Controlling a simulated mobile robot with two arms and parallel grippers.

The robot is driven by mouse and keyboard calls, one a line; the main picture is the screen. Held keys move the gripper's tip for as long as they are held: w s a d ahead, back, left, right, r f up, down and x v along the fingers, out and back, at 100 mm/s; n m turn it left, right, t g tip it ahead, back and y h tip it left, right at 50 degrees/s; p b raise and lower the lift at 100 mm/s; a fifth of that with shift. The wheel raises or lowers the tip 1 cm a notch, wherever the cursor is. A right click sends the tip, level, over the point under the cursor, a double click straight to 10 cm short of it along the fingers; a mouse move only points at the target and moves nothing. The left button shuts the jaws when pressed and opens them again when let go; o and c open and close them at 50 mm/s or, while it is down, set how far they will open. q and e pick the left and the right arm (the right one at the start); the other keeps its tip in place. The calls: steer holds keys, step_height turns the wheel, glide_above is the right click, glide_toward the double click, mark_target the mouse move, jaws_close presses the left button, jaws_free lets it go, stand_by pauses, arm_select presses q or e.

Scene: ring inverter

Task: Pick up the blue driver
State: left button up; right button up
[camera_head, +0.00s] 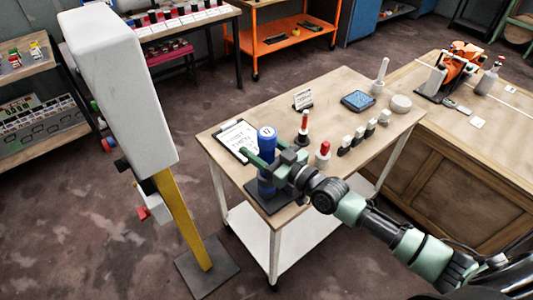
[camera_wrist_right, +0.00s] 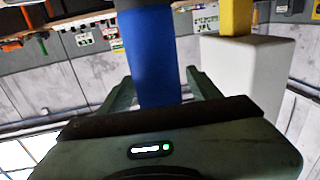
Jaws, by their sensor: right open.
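The blue driver (camera_head: 266,140) stands upright on a dark square base (camera_head: 272,200) near the front left of the white-legged table (camera_head: 330,98). My right gripper (camera_head: 266,163) reaches in from the right at about the driver's mid-height. In the right wrist view the driver's blue body (camera_wrist_right: 148,55) rises between the two green fingers of my right gripper (camera_wrist_right: 160,88). The fingers are apart, one on each side of the driver. I cannot tell whether either finger touches it. Part of the driver is hidden behind the gripper. My left gripper is not in view.
A clipboard (camera_head: 237,136) lies behind the driver. A red-topped bottle (camera_head: 323,155) and several small black-and-white blocks stand right of my gripper. A blue device (camera_head: 358,101) lies farther back. A white post (camera_head: 125,90) on a yellow stand rises left of the table.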

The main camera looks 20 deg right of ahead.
jaws_close()
steer(key=shift+w+r, duration=0.1)
steer(key=shift+r, duration=0.1)
steer(key=shift+r, duration=0.1)
